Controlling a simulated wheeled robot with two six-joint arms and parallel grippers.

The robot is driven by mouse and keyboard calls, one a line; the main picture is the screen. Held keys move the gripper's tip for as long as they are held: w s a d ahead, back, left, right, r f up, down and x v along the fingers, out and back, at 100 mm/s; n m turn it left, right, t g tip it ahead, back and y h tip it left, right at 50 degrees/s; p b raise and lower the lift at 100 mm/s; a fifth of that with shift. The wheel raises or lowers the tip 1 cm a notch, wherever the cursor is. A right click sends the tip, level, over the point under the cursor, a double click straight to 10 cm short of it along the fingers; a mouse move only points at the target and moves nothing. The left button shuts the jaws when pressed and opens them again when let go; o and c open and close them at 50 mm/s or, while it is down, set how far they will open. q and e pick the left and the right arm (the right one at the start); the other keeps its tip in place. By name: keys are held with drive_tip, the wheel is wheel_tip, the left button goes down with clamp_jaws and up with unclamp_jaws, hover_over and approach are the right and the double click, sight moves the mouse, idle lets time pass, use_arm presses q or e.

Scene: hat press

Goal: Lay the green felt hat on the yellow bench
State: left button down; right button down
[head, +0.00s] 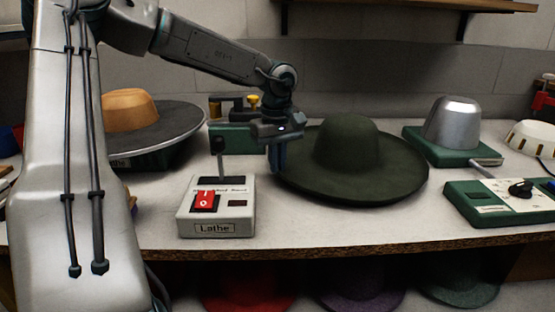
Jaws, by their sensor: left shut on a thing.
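The dark green felt hat (352,152) is right of the middle in the head view, crown up, with its wide brim spread out. My left gripper (277,158) comes in from the left and is shut on the left edge of the hat's brim; its fingertips are partly hidden. I cannot tell whether the brim rests on the pale worktop or hangs just above it. No clearly yellow bench shows; the worktop (320,225) looks whitish with a brown front edge. My right gripper is not in view.
A "Lathe" switch box (217,222) stands below the left gripper. A tan crown (130,109) on a wide dark disc is at left. A metal dome (453,124) on a green base and a green control box (497,203) are at right. Several hats (360,288) lie below the worktop.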

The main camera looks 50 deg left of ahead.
use_arm(q)
drive_tip(key=shift+f, duration=0.45)
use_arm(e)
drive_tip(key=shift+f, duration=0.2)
use_arm(q)
drive_tip(key=c, duration=1.5)
unclamp_jaws()
